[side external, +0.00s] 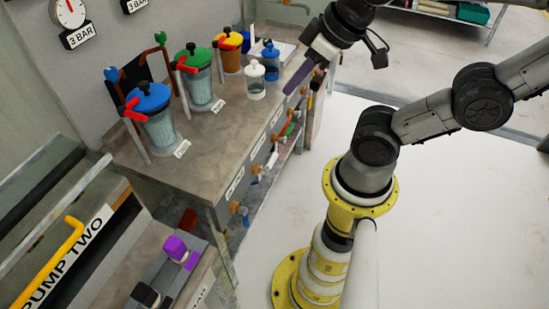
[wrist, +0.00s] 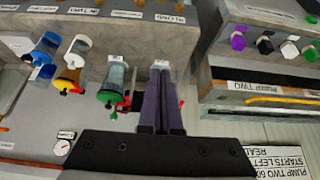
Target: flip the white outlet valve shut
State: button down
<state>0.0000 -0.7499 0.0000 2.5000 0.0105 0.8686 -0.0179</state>
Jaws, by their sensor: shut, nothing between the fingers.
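On the front face of the bench, in the side external view, a row of small valves with orange bodies shows. One with a pale, white-looking handle (side external: 257,171) sits near the middle of the row; it is too small to tell its lever position surely. My gripper (side external: 289,91) is above the front edge of the bench, right of the white-capped canister, with its purple fingers pointing down. The gripper also shows in the wrist view (wrist: 161,70), its fingers shut with nothing between them. It touches no valve that I can see. The front valves do not show in the wrist view.
Canisters with blue (side external: 148,98), green (side external: 193,57) and orange (side external: 228,41) lids stand on the bench top (side external: 190,140). A small white-capped canister (side external: 255,80) stands closer to my gripper. The Pump Two unit (side external: 60,270) is at the lower left.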

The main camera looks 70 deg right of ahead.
jog(key=w+a+r+m+t+y, duration=0.1)
jog(key=w+a+m+t, duration=0.15)
jog(key=w, duration=0.35)
jog(key=w+a+r+m+t+y, duration=0.1)
jog(key=w+m, duration=0.2)
jog(key=w, duration=0.3)
jog(key=w+d+f+m+g+h, duration=0.1)
jog(key=w+d+f+m+h, duration=0.2)
jog(key=w+d+f+m, duration=0.35)
jog(key=s+d+f+m+g+h, duration=0.1)
jog(key=s+d+f+m+g, duration=0.1)
jog(key=f, duration=0.4)
jog(key=s+d+f+m+g, duration=0.2)
jog(key=s+d+f+g, duration=0.1)
jog(key=f, duration=0.4)
jog(key=s+d+f+m+g+h, duration=0.1)
jog(key=s+d+f+m+g, duration=0.1)
jog(key=s+f, duration=0.3)
jog(key=shift+d+f+g+h, duration=0.15)
jog(key=shift+f+g+h, duration=0.2)
jog(key=shift+f, duration=0.5)
jog(key=shift+f, duration=0.15)
